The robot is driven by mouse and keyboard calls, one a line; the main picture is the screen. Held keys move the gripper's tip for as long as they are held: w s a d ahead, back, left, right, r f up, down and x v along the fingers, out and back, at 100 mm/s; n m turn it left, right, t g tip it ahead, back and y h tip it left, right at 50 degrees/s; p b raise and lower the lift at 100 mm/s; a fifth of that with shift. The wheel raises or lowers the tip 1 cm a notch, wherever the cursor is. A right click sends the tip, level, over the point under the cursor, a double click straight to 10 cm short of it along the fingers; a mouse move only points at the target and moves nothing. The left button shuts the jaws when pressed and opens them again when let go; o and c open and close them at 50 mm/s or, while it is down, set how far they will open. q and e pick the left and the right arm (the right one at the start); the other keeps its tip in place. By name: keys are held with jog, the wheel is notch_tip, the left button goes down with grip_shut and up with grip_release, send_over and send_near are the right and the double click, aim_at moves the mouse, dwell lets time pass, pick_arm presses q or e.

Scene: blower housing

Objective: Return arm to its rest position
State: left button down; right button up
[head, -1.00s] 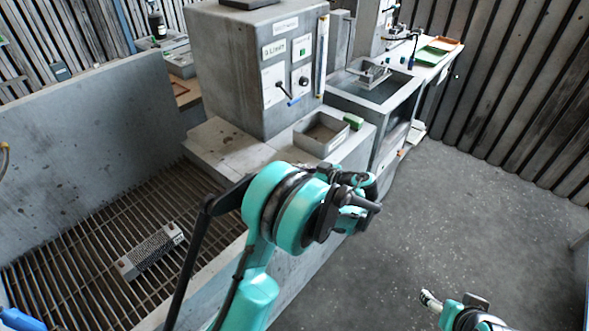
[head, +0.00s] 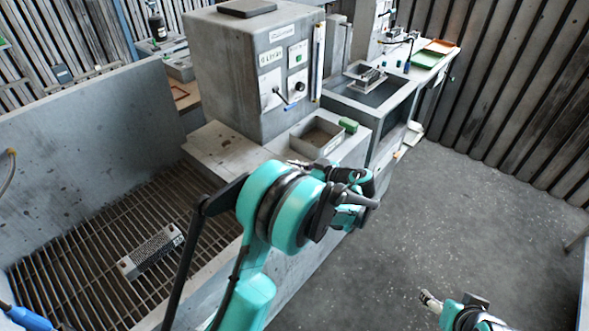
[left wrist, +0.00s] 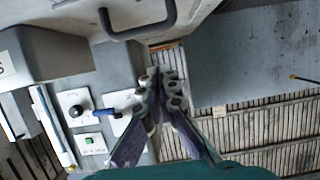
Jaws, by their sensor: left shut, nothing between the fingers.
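My teal left arm (head: 257,215) rises from the bottom middle of the head view and bends over the front of the grey concrete bench. Its wrist covers most of the left gripper there; a small grey tip shows beside the open tray (head: 316,137). In the left wrist view the left gripper (left wrist: 160,78) has its fingers together with nothing between them. The fingers point toward the grey control box (left wrist: 117,72) with its knob and switch. My right gripper (head: 430,299) is small at the bottom right of the head view, over the floor; its jaw state is unclear.
The grey control box (head: 235,75) stands behind the tray. A sink (head: 372,88) and a bench with green and orange trays (head: 428,58) stand behind. The floor (head: 450,200) at right is clear.

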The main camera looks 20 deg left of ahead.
pick_arm(q)
jog(key=s+d+f+p, duration=0.1)
jog(key=s+d+f, duration=0.1)
jog(key=d, duration=0.6)
jog(key=s+a+r+m+h, duration=0.2)
jog(key=s+r+m+h, duration=0.5)
jog(key=s, duration=0.4)
jog(key=s+d+m+t+h, duration=0.1)
jog(key=s+d+m+h, duration=0.2)
jog(key=s, duration=0.3)
jog(key=s+d+f+m+t+h, duration=0.1)
jog(key=s+d+m+t+h, duration=0.1)
jog(key=s, duration=0.5)
jog(key=m+h, duration=0.1)
jog(key=m, duration=0.1)
jog(key=shift+s+d+f+m+h, duration=0.15)
jog(key=shift+d+f+m+h, duration=0.15)
jog(key=shift+d+m, duration=0.1)
